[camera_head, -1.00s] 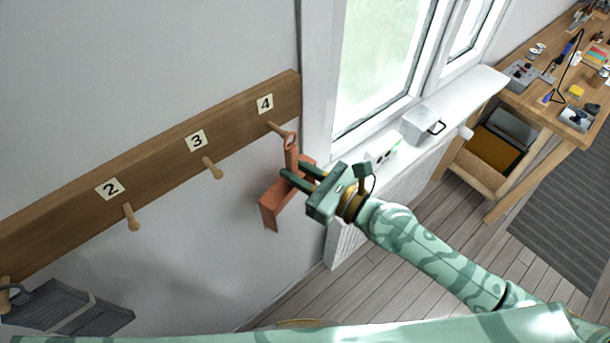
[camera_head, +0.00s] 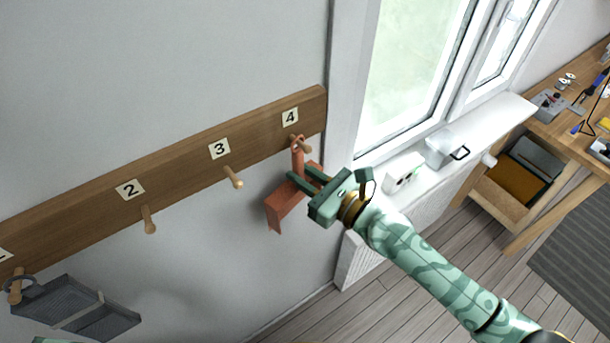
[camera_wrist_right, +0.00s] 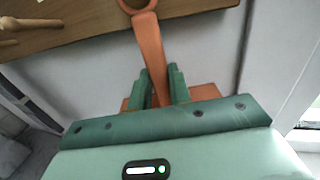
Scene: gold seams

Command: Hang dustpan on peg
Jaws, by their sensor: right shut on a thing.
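The orange-red dustpan (camera_head: 285,208) is in my right gripper (camera_head: 296,180), its handle up and its pan hanging below. The two green fingers are shut on the handle. The ring at the top of the handle overlaps peg 4 (camera_head: 306,147) in the head view; I cannot tell whether the peg passes through it. In the right wrist view the dustpan handle (camera_wrist_right: 152,55) rises between the fingers (camera_wrist_right: 160,90), and its ring is cut off at the top edge. Peg 4 is not clearly seen there.
The wooden rail (camera_head: 180,180) carries numbered pegs; peg 3 (camera_head: 233,177) and peg 2 (camera_head: 149,220) are empty. A grey dustpan (camera_head: 80,308) hangs on the leftmost peg. A windowsill (camera_head: 470,125) with a metal box and a white box is to the right of my gripper.

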